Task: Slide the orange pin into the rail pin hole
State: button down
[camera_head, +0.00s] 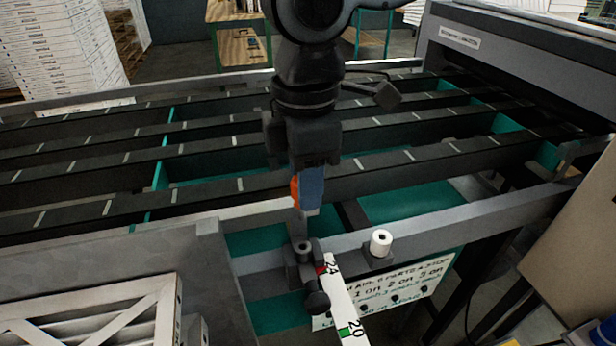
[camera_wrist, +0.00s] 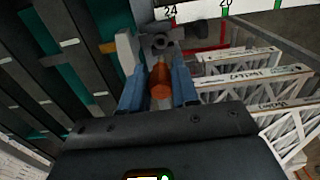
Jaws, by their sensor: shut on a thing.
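My gripper (camera_head: 311,186), with blue fingers, points down above the front rail and is shut on the orange pin (camera_head: 294,192). In the wrist view the orange pin (camera_wrist: 160,86) sits between the two blue fingers. Below the fingers in the head view is a dark clamp block (camera_head: 303,254) on the rail, with a round socket at its top that looks like the rail pin hole (camera_head: 303,246). The hole also shows in the wrist view (camera_wrist: 162,43), just beyond the pin. A gap appears between the gripper and the block; whether the pin's lower end touches it is hard to tell.
A white hollow cylinder (camera_head: 381,242) stands on a small block right of the clamp. A white numbered scale (camera_head: 343,300) and a dark knob (camera_head: 318,301) are at the clamp's front. Dark conveyor rails (camera_head: 100,208) lie behind; boxed filters (camera_head: 95,312) sit front left.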

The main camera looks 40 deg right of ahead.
jog(key=shift+r+p, duration=0.1)
jog(key=shift+p, duration=0.4)
jog(key=shift+f+b, duration=1.8)
jog(key=shift+f, duration=1.2)
jog(key=shift+p, duration=0.95)
jog(key=shift+f+b, duration=0.85)
jog(key=shift+f, duration=0.95)
jog(key=c, duration=0.8)
grip_release()
jog(key=shift+r, duration=3.95)
